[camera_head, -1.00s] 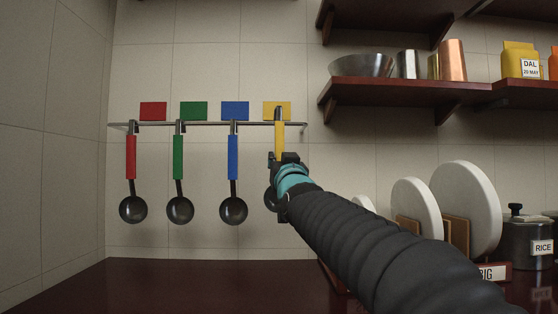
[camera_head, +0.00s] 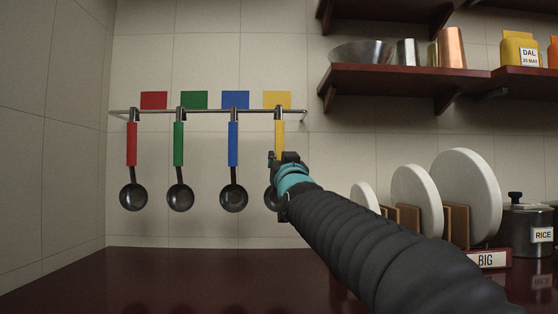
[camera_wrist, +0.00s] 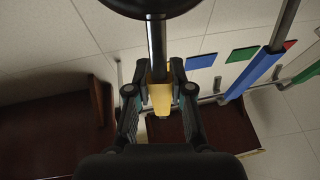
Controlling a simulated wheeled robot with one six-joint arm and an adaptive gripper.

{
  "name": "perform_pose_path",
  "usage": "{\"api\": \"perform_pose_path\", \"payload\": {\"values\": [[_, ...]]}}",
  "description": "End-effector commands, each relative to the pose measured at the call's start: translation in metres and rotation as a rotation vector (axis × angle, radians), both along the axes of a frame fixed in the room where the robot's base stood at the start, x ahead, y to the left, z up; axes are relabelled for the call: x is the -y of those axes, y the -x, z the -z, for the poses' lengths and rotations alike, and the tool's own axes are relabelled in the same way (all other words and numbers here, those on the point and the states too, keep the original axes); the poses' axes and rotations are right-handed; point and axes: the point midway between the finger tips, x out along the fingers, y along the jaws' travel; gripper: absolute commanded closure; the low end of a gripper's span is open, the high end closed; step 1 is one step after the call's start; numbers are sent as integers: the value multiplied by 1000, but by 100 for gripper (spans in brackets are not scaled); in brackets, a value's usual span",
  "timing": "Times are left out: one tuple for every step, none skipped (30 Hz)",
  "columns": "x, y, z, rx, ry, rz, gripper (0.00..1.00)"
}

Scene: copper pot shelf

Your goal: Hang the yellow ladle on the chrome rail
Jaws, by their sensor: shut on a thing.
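The yellow ladle (camera_head: 279,138) hangs upright at the right end of the chrome rail (camera_head: 207,112), in front of the yellow card (camera_head: 277,99). Its hook top is level with the other ladles' hooks and overlaps the rail; I cannot tell whether it bears on it. My gripper (camera_head: 286,158) is shut on the handle and hides its lower part and some of the bowl. In the wrist view the yellow handle (camera_wrist: 160,98) sits between both fingers of my gripper (camera_wrist: 159,90).
Red (camera_head: 132,144), green (camera_head: 178,144) and blue (camera_head: 233,144) ladles hang to the left, under matching cards. A dark shelf (camera_head: 400,79) with metal vessels is at upper right. White discs (camera_head: 465,195) stand in a rack on the right. The counter below the ladles is clear.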

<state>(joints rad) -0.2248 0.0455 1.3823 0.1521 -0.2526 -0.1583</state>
Motion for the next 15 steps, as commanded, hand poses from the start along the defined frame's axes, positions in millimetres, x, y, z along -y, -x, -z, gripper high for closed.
{"api": "perform_pose_path", "payload": {"values": [[0,0,0,1,0,0,100],[0,0,0,1,0,0,100],[0,0,0,1,0,0,72],[0,0,0,1,0,0,64],[0,0,0,1,0,0,57],[0,0,0,1,0,0,50],[0,0,0,1,0,0,50],[0,0,0,1,0,0,50],[0,0,0,0,0,0,50],[0,0,0,0,0,0,50],[0,0,0,0,0,0,50],[0,0,0,0,0,0,50],[0,0,0,-1,0,0,50],[0,0,0,0,0,0,50],[0,1,0,0,0,0,50]]}}
